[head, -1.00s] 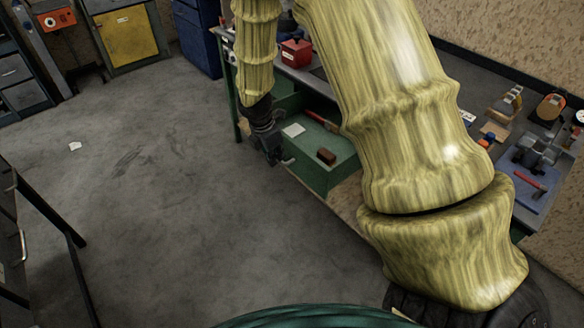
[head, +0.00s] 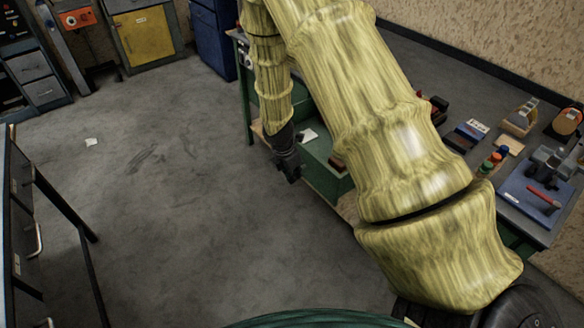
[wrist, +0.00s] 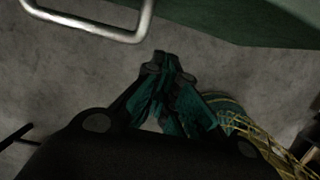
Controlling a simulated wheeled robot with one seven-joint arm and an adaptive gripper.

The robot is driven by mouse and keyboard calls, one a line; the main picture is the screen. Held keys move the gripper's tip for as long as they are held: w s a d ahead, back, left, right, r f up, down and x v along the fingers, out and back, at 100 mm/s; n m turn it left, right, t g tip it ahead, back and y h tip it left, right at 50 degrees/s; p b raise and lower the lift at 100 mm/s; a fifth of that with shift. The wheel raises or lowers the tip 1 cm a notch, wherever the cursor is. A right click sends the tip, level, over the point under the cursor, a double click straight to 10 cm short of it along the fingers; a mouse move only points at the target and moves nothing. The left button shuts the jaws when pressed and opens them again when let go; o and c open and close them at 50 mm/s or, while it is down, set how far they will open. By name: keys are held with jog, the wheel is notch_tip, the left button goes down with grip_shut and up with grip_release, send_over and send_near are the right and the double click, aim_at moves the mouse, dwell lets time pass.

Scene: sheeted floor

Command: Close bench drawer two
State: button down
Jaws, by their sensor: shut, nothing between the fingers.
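A green bench drawer (head: 318,180) stands pulled out from the workbench, with a white paper (head: 308,135) and a brown block (head: 337,162) inside. No number shows on it. My arm hides part of it in the head view. My gripper (head: 292,177) is at the drawer's front left corner, low over the floor. In the wrist view my gripper (wrist: 168,60) is shut and empty. A metal bar handle (wrist: 100,28) lies ahead and left of the fingertips, apart from them, beside the green drawer front (wrist: 235,20).
The bench top (head: 480,165) holds a vise on a blue mat (head: 530,195), small coloured jars (head: 490,162) and tools. A dark cabinet with handles (head: 25,240) stands at the left. The grey floor (head: 160,220) between is clear except for a paper scrap (head: 91,142).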

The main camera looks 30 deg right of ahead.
aim_at(304, 170)
jog(key=shift+w+d+f+p, duration=0.15)
jog(key=shift+d+p, duration=0.2)
jog(key=shift+d, duration=0.7)
jog(key=shift+d+f+p, duration=0.1)
jog(key=shift+d+p, duration=0.2)
jog(key=shift+d, duration=0.7)
jog(key=shift+d, duration=0.1)
